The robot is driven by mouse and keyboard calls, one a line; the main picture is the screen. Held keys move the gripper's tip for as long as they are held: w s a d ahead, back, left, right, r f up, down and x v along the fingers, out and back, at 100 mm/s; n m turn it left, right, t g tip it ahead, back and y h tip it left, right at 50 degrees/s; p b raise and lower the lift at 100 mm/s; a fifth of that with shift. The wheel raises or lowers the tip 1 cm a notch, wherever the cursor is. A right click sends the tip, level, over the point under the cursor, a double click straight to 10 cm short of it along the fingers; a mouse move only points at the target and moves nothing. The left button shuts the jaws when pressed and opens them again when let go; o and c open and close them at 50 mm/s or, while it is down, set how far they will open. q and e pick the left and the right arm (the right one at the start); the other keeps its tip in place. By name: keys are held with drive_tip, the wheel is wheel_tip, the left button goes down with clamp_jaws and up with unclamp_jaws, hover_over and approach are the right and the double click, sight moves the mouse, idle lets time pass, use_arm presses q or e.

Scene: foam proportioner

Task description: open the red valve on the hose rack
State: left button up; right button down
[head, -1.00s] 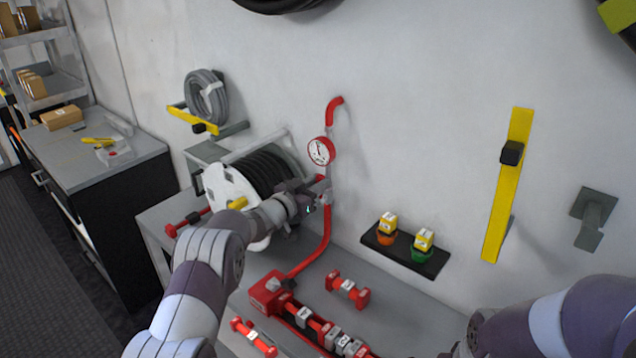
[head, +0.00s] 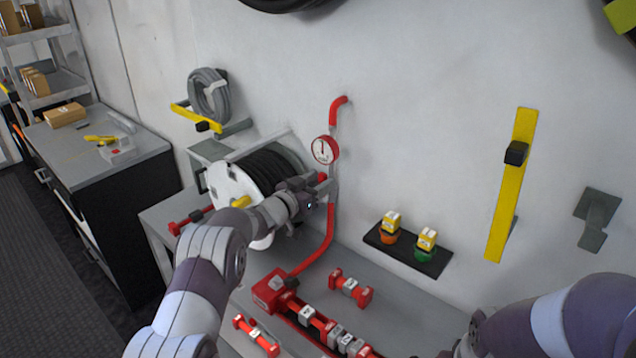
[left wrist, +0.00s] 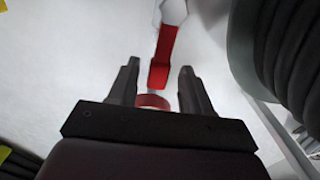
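The red valve handle (head: 322,177) shows as a small red piece on the red pipe (head: 331,222), under the round gauge (head: 324,150); my gripper partly hides it. In the left wrist view a red lever (left wrist: 162,62) hangs from a pale hexagonal fitting (left wrist: 173,11). Its end lies near the gap between my fingers. My left gripper (head: 314,190) is at the pipe. Its fingers (left wrist: 158,82) stand apart in the left wrist view, with nothing clamped. A red curved piece (left wrist: 153,101) shows behind the finger base. My right gripper is out of view.
The hose reel (head: 232,186) stands just left of my left gripper. Below are a red manifold (head: 271,291) and loose red fittings (head: 350,288) on the grey bench. A black shelf (head: 409,252) with two yellow-topped items is on the wall at right.

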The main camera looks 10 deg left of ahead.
use_arm(q)
drive_tip(key=shift+s+a+f, duration=0.1)
drive_tip(key=shift+s+a, duration=0.2)
drive_tip(key=shift+s, duration=0.05)
drive_tip(key=b+v, duration=0.3)
drive_tip(key=v, duration=0.8)
drive_tip(key=shift+s+a+b, duration=0.2)
drive_tip(key=shift+s+b, duration=0.1)
drive_tip(key=shift+s, duration=0.05)
drive_tip(key=s+a+f+n+g+y, duration=0.4)
drive_tip(key=s+f+n+y, duration=0.1)
drive_tip(key=s+y, duration=0.4)
drive_tip(key=s+f+g, duration=0.2)
drive_tip(key=s+g, duration=0.1)
drive_tip(key=s, duration=0.6)
drive_tip(key=s+d+f+n+g, duration=0.1)
drive_tip(key=s+g, duration=0.2)
drive_tip(key=s, duration=0.5)
drive_tip(key=s+d+f+g+y, duration=0.1)
drive_tip(key=s+f+g, duration=0.1)
drive_tip(key=s, duration=0.7)
drive_tip(key=shift+s+f+g, duration=0.3)
drive_tip(key=shift+s+g, duration=0.05)
drive_tip(key=shift+g, duration=0.45)
